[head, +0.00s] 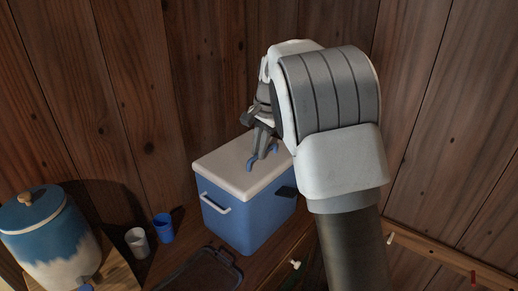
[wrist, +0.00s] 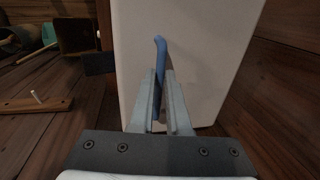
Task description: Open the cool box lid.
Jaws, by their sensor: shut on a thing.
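The cool box (head: 236,214) has a blue body and a pale lid (head: 222,171), which looks closed and flat on the body. A white side handle (head: 214,204) shows on its left face. My gripper (head: 262,154) is above the lid, reaching down to a blue handle (head: 250,165) on top. In the wrist view the two fingers of my gripper (wrist: 161,105) are closed around the blue handle (wrist: 160,46), whose bent end sticks out past them. The pale lid (wrist: 205,50) fills the middle of that view. My arm hides part of the box's right side in the head view.
A blue and white jar (head: 45,232), a grey cup (head: 137,242) and a blue cup (head: 163,228) stand to the left of the box. A dark tray-like object (head: 208,270) lies in front. Wooden walls (head: 140,80) rise close behind.

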